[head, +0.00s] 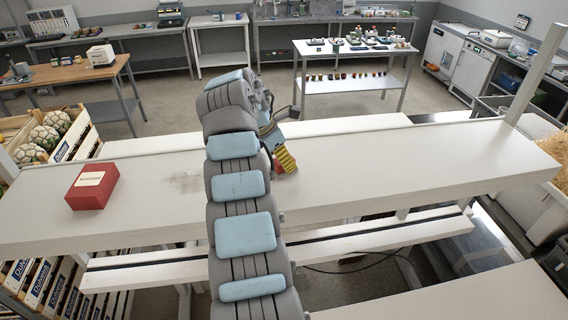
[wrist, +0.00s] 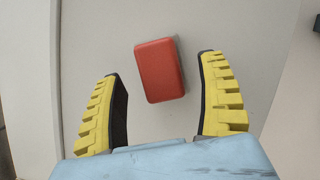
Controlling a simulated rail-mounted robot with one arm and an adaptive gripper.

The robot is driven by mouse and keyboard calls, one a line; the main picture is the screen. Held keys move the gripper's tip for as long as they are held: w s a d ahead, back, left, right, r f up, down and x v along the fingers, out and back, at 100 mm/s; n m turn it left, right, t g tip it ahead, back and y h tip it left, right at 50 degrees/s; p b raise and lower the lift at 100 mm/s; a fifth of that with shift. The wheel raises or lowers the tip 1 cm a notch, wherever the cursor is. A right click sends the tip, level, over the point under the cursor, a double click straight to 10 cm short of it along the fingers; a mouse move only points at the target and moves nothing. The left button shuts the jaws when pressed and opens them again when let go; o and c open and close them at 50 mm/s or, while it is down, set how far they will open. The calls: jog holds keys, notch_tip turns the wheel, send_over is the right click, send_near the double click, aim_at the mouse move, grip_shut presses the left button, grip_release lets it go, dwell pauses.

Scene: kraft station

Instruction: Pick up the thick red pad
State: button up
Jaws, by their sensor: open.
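A thick red pad (wrist: 160,70) with rounded corners lies on the pale bench top in the wrist view. It is slightly tilted and sits between and a little beyond the tips of my gripper's two yellow fingers. My gripper (wrist: 161,68) is open, with a gap between each finger and the pad, and holds nothing. In the head view my gripper (head: 284,160) is over the middle of the bench, partly behind my arm. A small red bit shows beside it there; I cannot tell whether it is the pad.
A red box with a white label (head: 93,186) stands on the left of the long white bench (head: 400,165). The bench right of my gripper is clear. Crates with pale round items (head: 50,130) stand at far left. A table with small items (head: 355,46) is behind.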

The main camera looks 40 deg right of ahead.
jog(key=shift+x, duration=1.05)
jog(key=c, duration=1.3)
jog(key=shift+r, duration=0.1)
jog(key=shift+r+b, duration=1.05)
jog(key=shift+r, duration=0.35)
jog(key=shift+s+a+r+b, duration=0.25)
jog(key=shift+s+r+b, duration=0.2)
jog(key=shift+r+b, duration=0.2)
jog(key=shift+s+a+r+b, duration=0.3)
jog(key=shift+s+r+b, duration=0.15)
jog(key=shift+r+b, duration=0.15)
jog(key=shift+s+a+r+b, duration=0.25)
jog(key=shift+s+r+b, duration=0.3)
jog(key=shift+r, duration=0.1)
jog(key=shift+s+a+r+p, duration=0.25)
jog(key=shift+s+a+r, duration=0.7)
jog(key=shift+s, duration=0.65)
jog(key=shift+s+a+r+p, duration=0.2)
jog(key=shift+s+a+r, duration=0.5)
jog(key=shift+s+r, duration=0.65)
jog(key=shift+s+a+r+p, duration=0.25)
jog(key=shift+s+a+r, duration=0.6)
jog(key=shift+s, duration=0.95)
